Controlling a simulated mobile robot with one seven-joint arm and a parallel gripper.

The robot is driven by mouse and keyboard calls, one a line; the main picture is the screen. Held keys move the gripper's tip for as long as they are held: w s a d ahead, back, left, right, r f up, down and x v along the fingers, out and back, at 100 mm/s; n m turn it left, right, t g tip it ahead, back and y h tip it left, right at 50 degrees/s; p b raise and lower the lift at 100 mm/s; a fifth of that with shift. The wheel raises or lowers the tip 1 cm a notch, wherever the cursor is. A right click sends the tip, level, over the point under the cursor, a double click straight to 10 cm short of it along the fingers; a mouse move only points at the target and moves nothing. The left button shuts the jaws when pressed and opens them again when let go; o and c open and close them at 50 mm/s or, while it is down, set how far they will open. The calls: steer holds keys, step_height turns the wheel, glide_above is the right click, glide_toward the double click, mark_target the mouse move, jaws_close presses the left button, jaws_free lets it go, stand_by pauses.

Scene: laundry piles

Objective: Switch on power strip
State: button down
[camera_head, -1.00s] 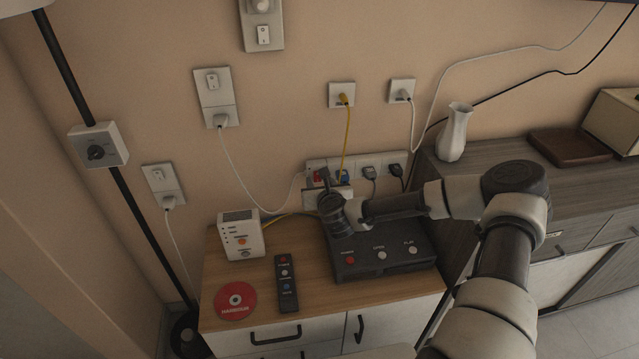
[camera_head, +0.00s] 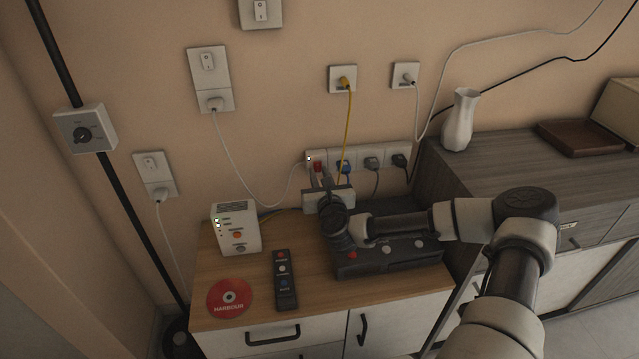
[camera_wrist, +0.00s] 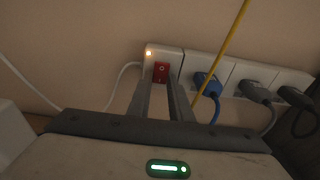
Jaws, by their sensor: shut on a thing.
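The white power strip (camera_head: 382,154) is fixed low on the wall behind the wooden cabinet; it also shows in the wrist view (camera_wrist: 228,69). In the head view my gripper (camera_head: 317,174) covers part of the strip's left end. The exact fingertip contact is hard to make out.
Blue, grey and black plugs fill the strip's sockets, and a yellow cable (camera_head: 348,125) hangs in front. A white router (camera_head: 236,229) with lit lights, a remote (camera_head: 285,281), a red disc (camera_head: 229,298) and a black box (camera_head: 390,258) lie on the cabinet top (camera_head: 330,302).

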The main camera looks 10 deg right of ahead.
steer(key=c, duration=1.6)
jaws_free()
steer(key=s+p, duration=0.1)
steer(key=s, duration=0.4)
steer(key=s+r+p, duration=0.1)
steer(key=s, duration=0.5)
steer(key=s+r+p, duration=0.1)
steer(key=s, duration=0.5)
steer(key=shift+s+r, duration=0.15)
steer(key=shift+a, duration=0.1)
